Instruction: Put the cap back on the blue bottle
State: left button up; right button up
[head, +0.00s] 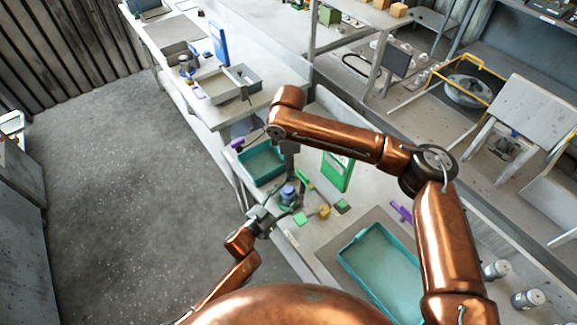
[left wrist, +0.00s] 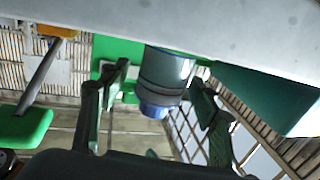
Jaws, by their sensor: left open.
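The blue bottle (head: 289,194) stands upright on the bench, with a dark band around its body. In the left wrist view, where the bench is at the top, the bottle (left wrist: 164,80) hangs top-down with a blue upper end. My left gripper (head: 274,215) is open beside the bottle; in the left wrist view its fingers (left wrist: 160,100) lie on either side of it, with no clear contact. I cannot tell whether the blue upper end is a cap, and I make out no separate cap. My right gripper (head: 290,150) is small and dark behind the bottle; its jaws are unclear.
A teal bin (head: 262,161) stands behind the bottle, and a larger teal tray (head: 382,268) lies to the right. A green panel (head: 337,171), a yellow block (head: 323,212) and small green pieces (head: 300,219) are close by. My right arm spans above the bench.

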pick_arm(q)
jog(key=v, duration=1.2)
dwell(0.3)
